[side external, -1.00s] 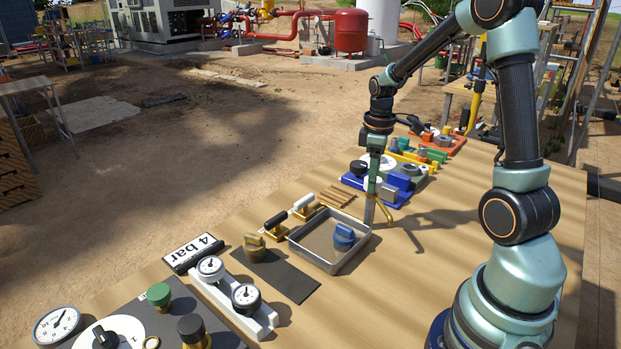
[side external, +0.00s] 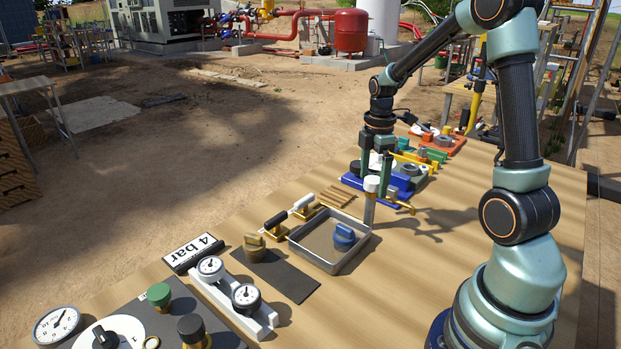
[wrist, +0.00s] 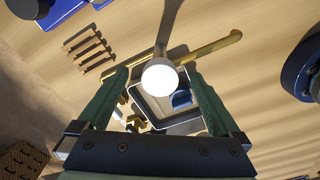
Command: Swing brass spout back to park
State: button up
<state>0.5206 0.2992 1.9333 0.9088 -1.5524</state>
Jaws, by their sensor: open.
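The brass spout (side external: 402,205) sticks out to the right from a grey post (side external: 369,209) with a white cap (side external: 371,184), at the tray's back right corner. In the wrist view the spout (wrist: 212,48) runs to the upper right, behind the white cap (wrist: 160,77). My gripper (side external: 375,186) is low over the post, pointing down. In the wrist view my gripper (wrist: 156,72) is open, its two green fingers on either side of the cap with gaps. Whether a finger touches the spout cannot be told.
The grey tray (side external: 294,247) holds a blue knob (side external: 344,236). Black-handled (side external: 275,219) and white-handled (side external: 303,202) brass valves and a wooden slatted piece (side external: 336,194) stand left of the post. A blue fixture (side external: 352,181) is behind. Bare table lies to the right.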

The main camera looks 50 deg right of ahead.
jog(key=shift+r, duration=3.55)
notch_tip(320, 180, up, 11)
jog(key=s+a+f+m+t, duration=0.2)
jog(key=a+m, duration=0.4)
jog(key=a, duration=0.3)
jog(key=s+a+f+m+t, duration=0.3)
jog(key=a+m, duration=0.2)
jog(key=a, duration=0.5)
jog(key=shift+s+a+f+m+t, duration=0.2)
jog(key=shift+s+a+m+t, duration=0.1)
jog(key=shift+m, duration=0.1)
